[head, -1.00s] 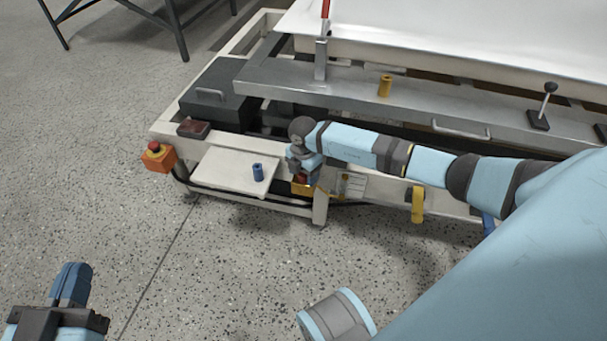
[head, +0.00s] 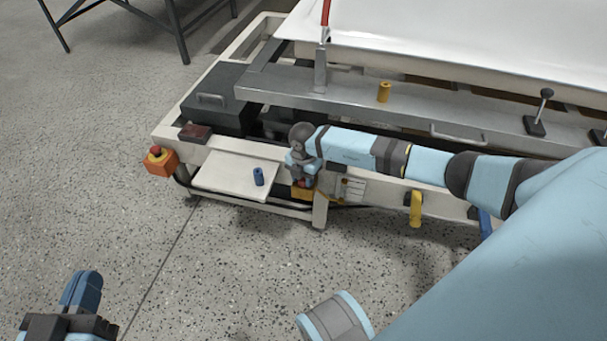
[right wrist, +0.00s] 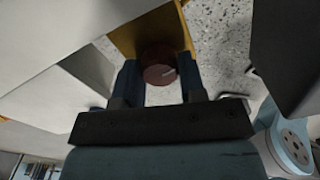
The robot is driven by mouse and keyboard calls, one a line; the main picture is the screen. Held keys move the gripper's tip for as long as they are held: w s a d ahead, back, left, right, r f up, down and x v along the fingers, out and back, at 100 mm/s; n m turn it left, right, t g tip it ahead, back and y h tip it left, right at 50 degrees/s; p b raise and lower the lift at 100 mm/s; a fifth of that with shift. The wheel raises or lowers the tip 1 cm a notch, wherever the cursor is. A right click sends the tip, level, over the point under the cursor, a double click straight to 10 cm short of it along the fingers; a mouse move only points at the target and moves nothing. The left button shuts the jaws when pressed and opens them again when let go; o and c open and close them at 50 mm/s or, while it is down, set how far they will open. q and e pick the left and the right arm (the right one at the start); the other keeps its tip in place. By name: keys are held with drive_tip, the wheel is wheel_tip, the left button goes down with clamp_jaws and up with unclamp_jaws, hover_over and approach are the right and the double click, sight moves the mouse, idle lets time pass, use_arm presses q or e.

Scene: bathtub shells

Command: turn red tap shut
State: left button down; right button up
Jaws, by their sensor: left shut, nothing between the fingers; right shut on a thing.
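The red tap (right wrist: 159,66) shows in the right wrist view as a dark red round knob with a pale mark, in front of a yellow bracket (right wrist: 140,34). My right gripper (right wrist: 160,80) is shut on the knob, one blue finger on each side. In the head view my right gripper (head: 303,178) is at the frame's front side, and my own wrist hides most of the tap there. My left gripper (head: 82,292) is shut and empty, over the floor at the lower left.
A white shelf (head: 225,177) with a blue cylinder (head: 258,176) lies left of my right gripper. An orange box with a red button (head: 160,161) sits at the frame's left corner. A yellow handle (head: 416,209) hangs to the right. The floor in front is clear.

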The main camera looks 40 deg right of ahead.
drive_tip(key=shift+r+n+p, duration=0.2)
drive_tip(key=shift+n+p, duration=0.4)
drive_tip(key=shift+n, duration=0.3)
drive_tip(key=n+p, duration=0.2)
drive_tip(key=n, duration=0.1)
drive_tip(key=shift+n, duration=0.8)
drive_tip(key=n+p, duration=0.1)
drive_tip(key=n, duration=0.1)
drive_tip(key=shift+n, duration=0.4)
drive_tip(key=n, duration=0.2)
drive_tip(key=shift+d+f+n+p, duration=0.1)
drive_tip(key=shift+n+p, duration=0.2)
drive_tip(key=shift+p, duration=0.1)
drive_tip(key=shift+n, duration=1.1)
use_arm(q)
drive_tip(key=shift+s+d+r+n+t+y+p, duration=0.15)
drive_tip(key=shift+s+r+n, duration=0.2)
drive_tip(key=shift+r, duration=0.25)
drive_tip(key=shift+s+d+r+n+t+y+p, duration=0.1)
drive_tip(key=shift+s+r+n, duration=0.1)
drive_tip(key=shift+r+n, duration=0.35)
drive_tip(key=shift+s+d+r+n+t+y+p, duration=0.15)
drive_tip(key=shift+s+r+n, duration=0.15)
drive_tip(key=shift+r, duration=0.35)
use_arm(e)
drive_tip(key=shift+n, duration=0.8)
drive_tip(key=shift+f, duration=0.1)
drive_tip(key=o, duration=0.9)
